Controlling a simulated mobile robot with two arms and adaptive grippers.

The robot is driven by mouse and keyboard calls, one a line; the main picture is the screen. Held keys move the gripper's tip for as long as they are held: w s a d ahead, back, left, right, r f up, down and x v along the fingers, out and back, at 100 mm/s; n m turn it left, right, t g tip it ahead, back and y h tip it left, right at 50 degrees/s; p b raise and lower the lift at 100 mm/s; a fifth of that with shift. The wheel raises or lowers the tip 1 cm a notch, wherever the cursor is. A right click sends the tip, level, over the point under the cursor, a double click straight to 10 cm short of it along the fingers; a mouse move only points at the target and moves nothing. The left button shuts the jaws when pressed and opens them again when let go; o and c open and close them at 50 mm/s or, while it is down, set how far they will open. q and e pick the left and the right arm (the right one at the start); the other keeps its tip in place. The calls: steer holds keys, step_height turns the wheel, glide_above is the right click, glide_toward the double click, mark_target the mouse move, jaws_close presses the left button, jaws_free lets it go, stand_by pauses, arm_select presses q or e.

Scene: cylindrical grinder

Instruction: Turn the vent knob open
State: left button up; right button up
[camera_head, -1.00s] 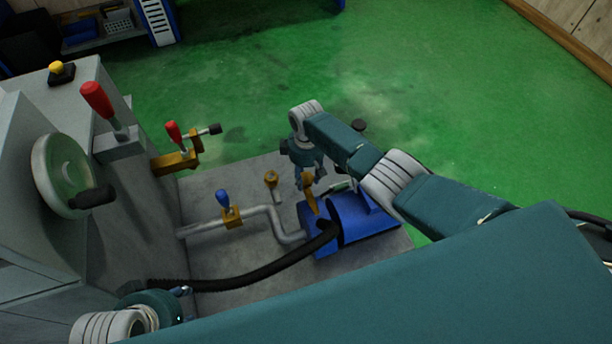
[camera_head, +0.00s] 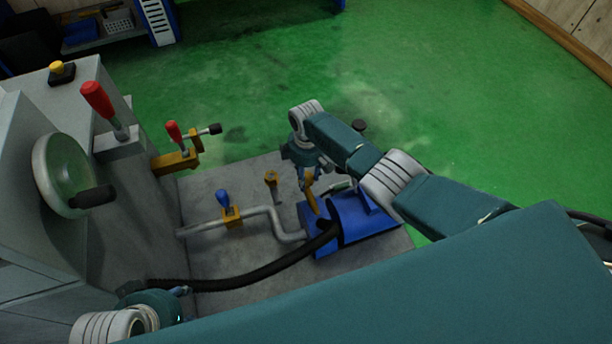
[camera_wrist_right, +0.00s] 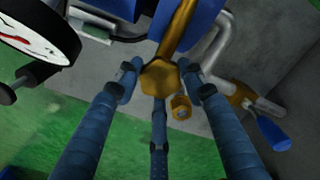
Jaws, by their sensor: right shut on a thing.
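A brass knob with a hexagonal end, which I take for the vent knob, stands on a brass stem at the blue pump unit (camera_head: 365,215). It shows in the head view (camera_head: 310,196) and in the middle of the right wrist view (camera_wrist_right: 160,77). My right gripper (camera_head: 304,178) is at its top. In the right wrist view its fingers (camera_wrist_right: 163,84) are around the knob, and it is shut on it. My left gripper (camera_head: 181,291) is at the lower left, mostly hidden behind its arm; its fingers cannot be made out.
A second brass fitting (camera_head: 271,181) stands close to the left. A blue-handled valve (camera_head: 224,202) sits on the grey pipe (camera_head: 262,211). A black hose (camera_head: 245,277) crosses the grey base. A round gauge (camera_wrist_right: 40,25) is near in the wrist view. Red levers and a handwheel (camera_head: 62,175) are left.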

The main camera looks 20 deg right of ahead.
mark_target(307, 179)
steer(key=o, duration=1.1)
steer(key=shift+s+d+f, duration=0.15)
steer(key=shift+s+f, duration=0.05)
steer(key=shift+s, duration=0.15)
steer(key=shift+o, duration=0.2)
steer(key=shift+w+r, duration=0.1)
steer(key=shift+w+r, duration=0.1)
steer(key=shift+r, duration=0.05)
steer(key=shift+r, duration=0.2)
step_height(307, 179, up, 11)
steer(key=shift+r, duration=0.15)
